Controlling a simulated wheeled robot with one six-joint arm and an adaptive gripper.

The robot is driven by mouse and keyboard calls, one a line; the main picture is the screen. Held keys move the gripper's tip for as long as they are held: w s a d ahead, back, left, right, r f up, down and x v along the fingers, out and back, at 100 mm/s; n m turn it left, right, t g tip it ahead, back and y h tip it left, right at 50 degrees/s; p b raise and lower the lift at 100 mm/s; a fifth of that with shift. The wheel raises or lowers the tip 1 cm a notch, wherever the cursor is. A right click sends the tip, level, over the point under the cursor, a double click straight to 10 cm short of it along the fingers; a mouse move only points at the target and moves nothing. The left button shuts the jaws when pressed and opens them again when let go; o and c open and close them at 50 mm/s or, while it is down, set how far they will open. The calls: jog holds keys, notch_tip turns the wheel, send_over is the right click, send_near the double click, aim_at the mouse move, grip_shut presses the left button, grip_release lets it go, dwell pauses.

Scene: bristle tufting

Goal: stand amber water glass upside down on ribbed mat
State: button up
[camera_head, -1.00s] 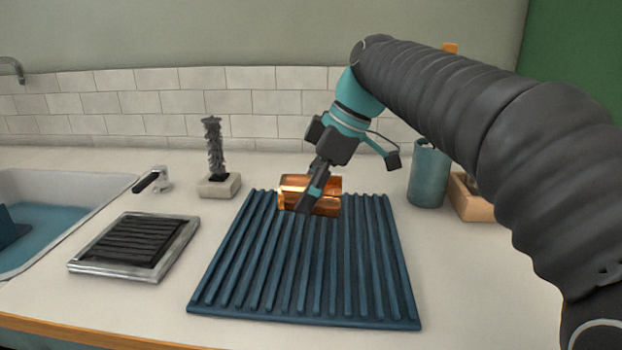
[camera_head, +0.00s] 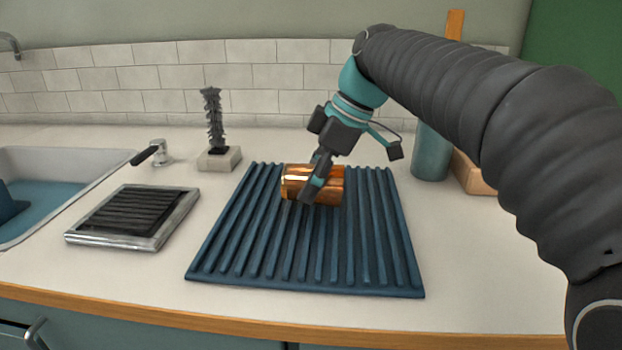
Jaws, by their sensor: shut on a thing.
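The amber water glass (camera_head: 330,187) lies on its side, its long axis running left to right, at the back part of the blue ribbed mat (camera_head: 300,265). My gripper (camera_head: 313,188) reaches down from the upper right and is shut on the glass near its middle. The finger in front hides part of the glass, and the far finger is hidden behind it. I cannot tell whether the glass touches the ribs or is just above them.
A brush on a pale block (camera_head: 219,160) stands behind the mat. A teal cup (camera_head: 430,155) and wooden box (camera_head: 474,175) stand right. The mat's front is clear.

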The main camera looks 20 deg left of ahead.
jog(key=shift+f, duration=0.25)
dwell(0.3)
jog(key=o, duration=1.5)
jog(key=shift+r, duration=0.1)
